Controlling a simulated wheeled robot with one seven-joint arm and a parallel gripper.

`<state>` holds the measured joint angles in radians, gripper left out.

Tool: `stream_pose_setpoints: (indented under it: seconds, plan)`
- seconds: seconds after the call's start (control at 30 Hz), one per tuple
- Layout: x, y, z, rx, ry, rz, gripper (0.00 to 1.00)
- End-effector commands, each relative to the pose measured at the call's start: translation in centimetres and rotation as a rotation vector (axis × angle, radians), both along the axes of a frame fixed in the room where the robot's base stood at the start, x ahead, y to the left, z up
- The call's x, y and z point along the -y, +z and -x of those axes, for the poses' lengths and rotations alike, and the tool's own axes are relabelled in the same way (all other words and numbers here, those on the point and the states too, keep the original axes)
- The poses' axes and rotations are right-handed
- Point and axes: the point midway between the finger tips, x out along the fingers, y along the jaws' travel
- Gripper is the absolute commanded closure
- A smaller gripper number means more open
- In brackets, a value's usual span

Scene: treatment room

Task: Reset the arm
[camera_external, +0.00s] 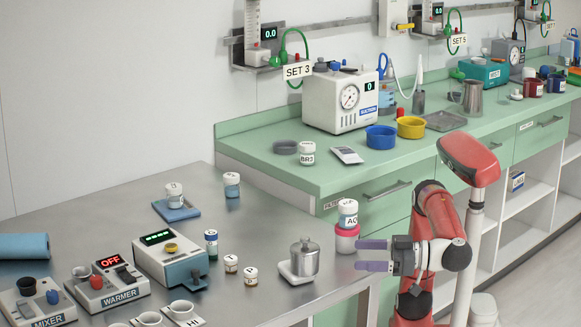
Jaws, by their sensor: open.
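My red arm (436,215) stands at the right front, beside the steel table's right end. My gripper (372,255) points left with two purple fingers spread apart. It is open and nothing shows between the fingers. The fingertips are over or close to the table's right edge, just in front of a jar labelled AC (348,212) that stands on a pink-red round holder (347,240). I cannot tell whether the fingers touch anything.
A steel canister (304,257) on a pale base stands left of my gripper. The steel table (120,222) also holds several small bottles, a warmer (108,287), a mixer (38,303) and a green-grey device (170,258). Behind, a green counter (300,175) carries more equipment.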

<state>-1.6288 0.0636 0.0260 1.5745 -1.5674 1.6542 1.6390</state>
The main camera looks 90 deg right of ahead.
Motion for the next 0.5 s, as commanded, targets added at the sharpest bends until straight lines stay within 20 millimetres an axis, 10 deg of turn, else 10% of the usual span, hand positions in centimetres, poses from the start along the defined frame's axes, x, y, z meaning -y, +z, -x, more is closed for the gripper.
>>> stream_pose_setpoints:
  seconds: [0.33, 0.5]
  plan:
    - [0.8, 0.9, -0.6, -0.001, -0.019, -0.019, 0.22]
    - [6.1, 6.2, -4.5, -0.008, -0.145, -0.136, 0.22]
